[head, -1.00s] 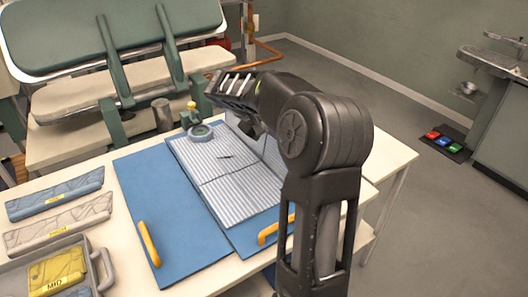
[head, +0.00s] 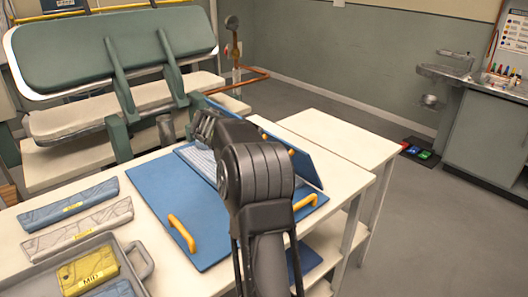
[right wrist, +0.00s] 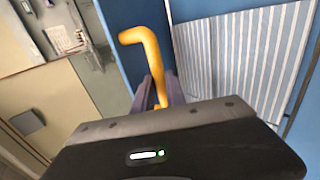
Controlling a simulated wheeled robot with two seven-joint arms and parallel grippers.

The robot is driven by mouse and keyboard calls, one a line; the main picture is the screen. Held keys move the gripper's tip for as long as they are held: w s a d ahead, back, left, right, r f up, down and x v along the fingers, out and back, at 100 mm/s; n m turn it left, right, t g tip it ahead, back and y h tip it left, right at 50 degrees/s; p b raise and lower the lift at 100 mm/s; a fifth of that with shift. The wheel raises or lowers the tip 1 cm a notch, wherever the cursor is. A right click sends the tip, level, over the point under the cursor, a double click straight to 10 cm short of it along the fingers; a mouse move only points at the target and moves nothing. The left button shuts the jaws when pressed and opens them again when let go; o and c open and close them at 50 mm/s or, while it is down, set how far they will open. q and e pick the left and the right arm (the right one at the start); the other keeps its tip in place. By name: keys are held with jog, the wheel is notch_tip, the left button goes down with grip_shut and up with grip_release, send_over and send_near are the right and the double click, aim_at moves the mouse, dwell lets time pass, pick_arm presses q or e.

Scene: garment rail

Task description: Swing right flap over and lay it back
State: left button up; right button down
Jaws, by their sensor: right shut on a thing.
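The blue folding board (head: 172,195) lies on the white table, with a yellow handle (head: 182,233) on its left flap. The right flap (head: 312,165) now stands up, tilted, at the board's right side. The striped garment (head: 197,160) lies on the board, mostly hidden behind my right arm. In the right wrist view the striped cloth (right wrist: 245,50) shows beside blue panel. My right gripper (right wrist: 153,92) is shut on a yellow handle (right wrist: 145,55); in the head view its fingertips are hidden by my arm. My left gripper is not in view.
Blue (head: 65,205) and grey (head: 80,229) folded items and a grey tray (head: 146,262) with a yellow pack (head: 88,270) are at the left. A green padded press (head: 110,48) stands behind. A bare white side table (head: 335,137) stands at the right.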

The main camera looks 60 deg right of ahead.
jog(key=shift+f, duration=0.1)
jog(key=c, duration=1.4)
grip_release()
jog(key=shift+d, duration=0.15)
jog(key=shift+o, duration=0.2)
jog(key=b+v, duration=0.1)
jog(key=v, duration=0.7)
